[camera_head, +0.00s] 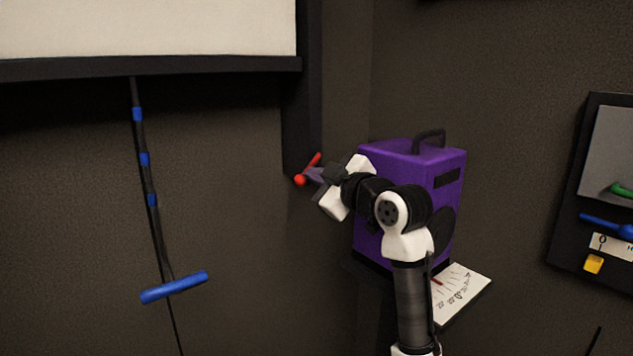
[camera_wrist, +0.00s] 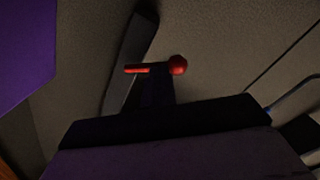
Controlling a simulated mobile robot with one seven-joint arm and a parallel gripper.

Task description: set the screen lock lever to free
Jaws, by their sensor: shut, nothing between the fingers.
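The screen lock lever (camera_head: 311,163) is a thin red bar with a round red ball at its lower left end. It sits by the lower end of the dark vertical post beside the screen. In the wrist view the lever (camera_wrist: 137,69) lies nearly level, its ball at the right. My gripper (camera_head: 316,175) is shut and empty, its tip right at the lever in the head view. In the wrist view my dark fingers (camera_wrist: 154,88) reach up to just below the bar and hide the lever's middle. I cannot tell whether they touch it. No lock markings are readable.
A purple box with a handle (camera_head: 405,160) stands close behind and right of my arm, above a white dial card (camera_head: 462,291). A cord with a blue handle (camera_head: 174,287) hangs at left below the white screen (camera_head: 150,28). A control panel (camera_head: 570,225) is at far right.

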